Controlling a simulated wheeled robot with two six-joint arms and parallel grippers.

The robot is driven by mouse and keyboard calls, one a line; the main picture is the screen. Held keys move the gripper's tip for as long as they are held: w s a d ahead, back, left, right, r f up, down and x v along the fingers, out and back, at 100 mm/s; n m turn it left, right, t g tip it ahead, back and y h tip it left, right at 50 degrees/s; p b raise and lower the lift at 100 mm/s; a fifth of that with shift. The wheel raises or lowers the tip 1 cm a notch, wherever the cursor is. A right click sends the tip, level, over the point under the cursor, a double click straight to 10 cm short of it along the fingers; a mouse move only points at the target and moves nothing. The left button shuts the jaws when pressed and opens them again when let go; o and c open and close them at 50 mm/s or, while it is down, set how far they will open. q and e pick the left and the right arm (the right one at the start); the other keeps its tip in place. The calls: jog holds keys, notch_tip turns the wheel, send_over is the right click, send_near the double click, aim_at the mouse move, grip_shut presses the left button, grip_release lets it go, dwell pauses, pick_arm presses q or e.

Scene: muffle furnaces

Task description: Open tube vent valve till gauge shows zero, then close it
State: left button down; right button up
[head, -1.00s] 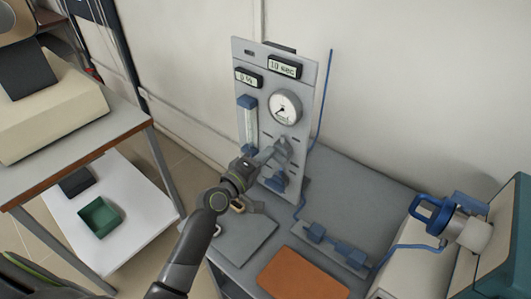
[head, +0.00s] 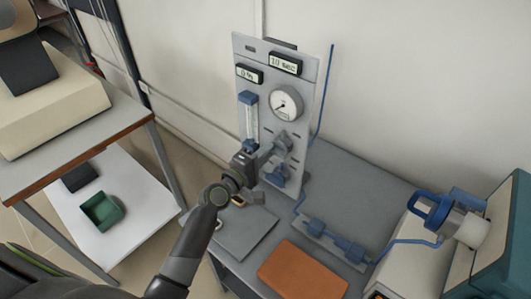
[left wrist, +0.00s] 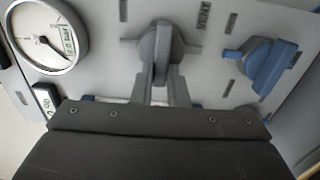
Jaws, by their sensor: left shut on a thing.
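The grey panel (head: 307,75) stands upright against the wall. Its round white gauge (head: 286,103) has a dark needle pointing to the lower left; the gauge also shows in the left wrist view (left wrist: 45,35). A grey valve handle (left wrist: 157,42) sits below the gauge. My left gripper (head: 275,147) reaches the panel from the left; in the left wrist view its fingers (left wrist: 163,75) are shut on this handle. A blue valve knob (head: 277,175) sits lower on the panel, apart from the fingers. My right gripper is out of view.
Two small displays (head: 285,63) and a blue-ended flow tube (head: 251,122) are on the panel. A blue line runs to blue fittings (head: 349,250) on the bench. An orange-brown pad (head: 302,270) lies in front. A furnace tube end (head: 465,230) is at right.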

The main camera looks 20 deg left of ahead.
pick_arm(q)
jog(key=c, duration=1.4)
grip_release()
jog(key=shift+c, duration=0.2)
jog(key=shift+s, duration=0.15)
jog(key=b+v, duration=0.3)
jog(key=v, duration=1.4)
jog(key=shift+a, duration=0.1)
